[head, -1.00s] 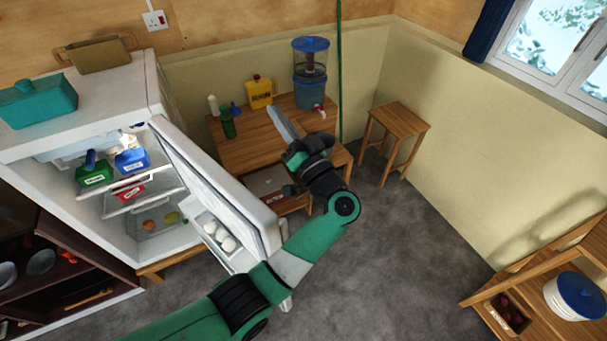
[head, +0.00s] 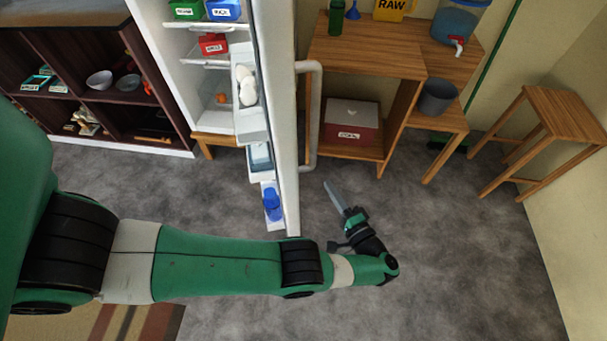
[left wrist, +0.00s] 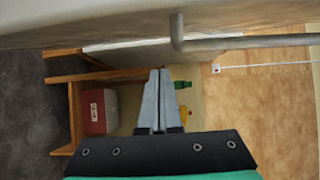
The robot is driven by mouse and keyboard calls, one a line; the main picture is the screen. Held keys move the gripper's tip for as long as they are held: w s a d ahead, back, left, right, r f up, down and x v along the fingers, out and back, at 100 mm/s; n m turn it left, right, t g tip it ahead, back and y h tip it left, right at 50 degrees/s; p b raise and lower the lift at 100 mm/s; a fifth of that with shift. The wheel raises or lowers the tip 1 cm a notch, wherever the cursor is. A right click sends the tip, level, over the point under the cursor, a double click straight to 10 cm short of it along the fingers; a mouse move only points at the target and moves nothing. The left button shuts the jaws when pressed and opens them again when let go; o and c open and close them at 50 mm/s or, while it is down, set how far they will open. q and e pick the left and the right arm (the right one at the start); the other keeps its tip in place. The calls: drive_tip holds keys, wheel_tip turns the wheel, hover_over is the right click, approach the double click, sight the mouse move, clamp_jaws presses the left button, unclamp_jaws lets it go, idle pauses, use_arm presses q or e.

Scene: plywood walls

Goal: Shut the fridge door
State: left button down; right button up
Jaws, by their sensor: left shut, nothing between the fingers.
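The fridge (head: 180,70) stands at the back left with its white door (head: 277,130) wide open, seen nearly edge-on in the head view. Door shelves hold eggs and a blue item. The door's long handle (head: 312,120) is on its right, outer side. My left gripper (head: 328,184) is shut and empty, low and to the right of the door's lower end, on the handle side. In the left wrist view its closed fingers (left wrist: 153,100) lie below the handle bar (left wrist: 245,43), apart from it in the picture. The right gripper does not show.
A wooden table (head: 370,50) with a red box (head: 352,122) on its lower shelf stands behind the door. A grey pot (head: 437,97) and a wooden stool (head: 560,115) are further right. A dark shelf unit (head: 95,80) stands left. Grey floor is clear at lower right.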

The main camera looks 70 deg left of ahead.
use_arm(q)
drive_tip(key=s+a+p, duration=0.5)
drive_tip(key=a+p, duration=0.1)
drive_tip(key=a, duration=0.4)
drive_tip(key=shift+r, duration=0.1)
